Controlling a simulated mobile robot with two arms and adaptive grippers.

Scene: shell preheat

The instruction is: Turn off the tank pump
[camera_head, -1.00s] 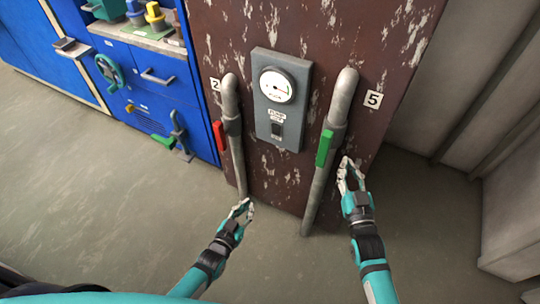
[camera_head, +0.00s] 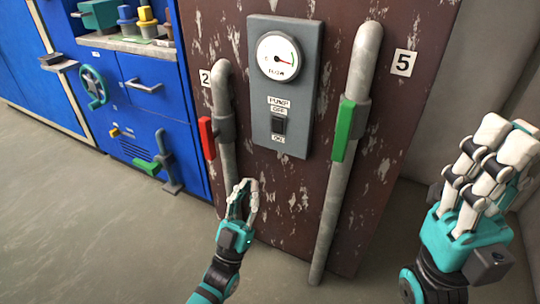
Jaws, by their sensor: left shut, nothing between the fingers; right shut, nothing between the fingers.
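The grey pump panel (camera_head: 312,72) is fixed on a rusty brown tank. The switch's position is too small to tell. My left gripper (camera_head: 243,184) is shut and empty, below and left of the switch, in front of the lower left pipe. My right gripper (camera_head: 508,135) is shut and empty, large in view at the right, well right of the panel. Neither gripper appears to touch the panel.
A pipe with a red handle (camera_head: 207,138) by label 2 stands left of the panel. A pipe with a green handle (camera_head: 343,130) by label 5 stands right. A blue cabinet (camera_head: 165,120) with a teal wheel (camera_head: 93,87) is at the left. The floor (camera_head: 90,230) is clear.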

